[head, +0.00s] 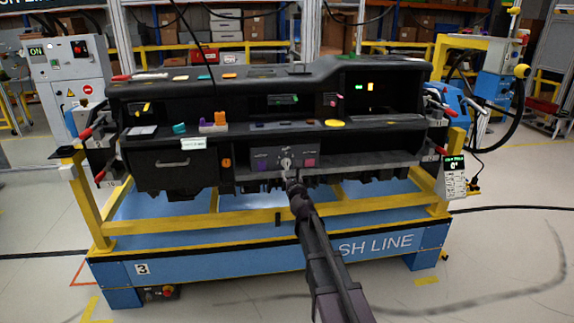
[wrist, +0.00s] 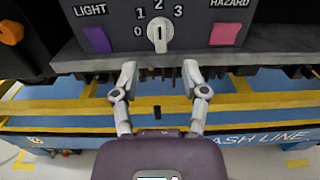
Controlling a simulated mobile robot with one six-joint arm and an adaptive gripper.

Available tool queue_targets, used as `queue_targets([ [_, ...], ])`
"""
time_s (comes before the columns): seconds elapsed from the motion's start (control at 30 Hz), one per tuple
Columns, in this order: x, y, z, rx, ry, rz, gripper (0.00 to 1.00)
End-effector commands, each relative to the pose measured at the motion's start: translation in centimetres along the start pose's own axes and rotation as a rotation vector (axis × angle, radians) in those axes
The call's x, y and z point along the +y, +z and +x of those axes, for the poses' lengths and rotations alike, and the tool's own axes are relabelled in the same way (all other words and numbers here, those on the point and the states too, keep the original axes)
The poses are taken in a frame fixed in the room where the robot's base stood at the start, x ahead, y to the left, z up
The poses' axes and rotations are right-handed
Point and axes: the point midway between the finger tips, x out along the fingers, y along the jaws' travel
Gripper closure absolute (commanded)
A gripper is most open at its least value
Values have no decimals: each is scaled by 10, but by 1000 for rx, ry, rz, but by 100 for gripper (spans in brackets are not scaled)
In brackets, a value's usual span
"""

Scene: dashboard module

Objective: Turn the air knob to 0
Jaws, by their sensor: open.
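The air knob (wrist: 158,38) is a white dial on the dark grey control panel (wrist: 190,35). Labels 0, 1, 2 and 3 arc around it, with 0 at its left and 2 straight above. The knob stands upright in the wrist view, its dark mark seeming to face 2. It also shows small in the head view (head: 286,162). My gripper (wrist: 160,74) is open and empty, its two fingertips apart, below the knob in the wrist view and not touching it. In the head view my gripper (head: 292,178) is just below the knob, partly covering the panel's lower edge.
An orange knob (wrist: 11,32) is farther left. The panel's lower lip overhangs a yellow rail (wrist: 60,106). A handheld device (head: 454,178) hangs at the right.

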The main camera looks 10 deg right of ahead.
Motion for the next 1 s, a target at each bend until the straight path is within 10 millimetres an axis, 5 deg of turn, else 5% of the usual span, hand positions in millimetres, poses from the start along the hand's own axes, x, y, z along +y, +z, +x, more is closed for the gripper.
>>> queue_targets([
  [0.5,0,0,77,0,0,-1,43],
  [1.0,0,0,90,0,0,-1,43],
])
